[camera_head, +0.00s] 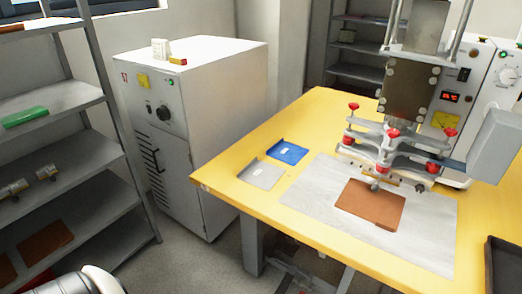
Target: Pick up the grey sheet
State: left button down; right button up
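A small grey sheet (262,174) lies flat near the left edge of the yellow table (229,160), with a pale label on it. A blue sheet (287,152) lies just behind it and to its right. Neither of my grippers shows in the head view. A white and dark rounded part at the bottom left looks like part of my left arm, and its gripper is out of the picture. Nothing touches the grey sheet.
A welding machine (411,87) with red knobs stands over a brown sheet (370,203) on a pale grey mat (310,195). A dark tray (505,266) is at the right. A white cabinet (192,82) and a shelf rack (75,95) stand left.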

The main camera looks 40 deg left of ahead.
aim_at(263, 175)
jog(key=u, duration=1.25)
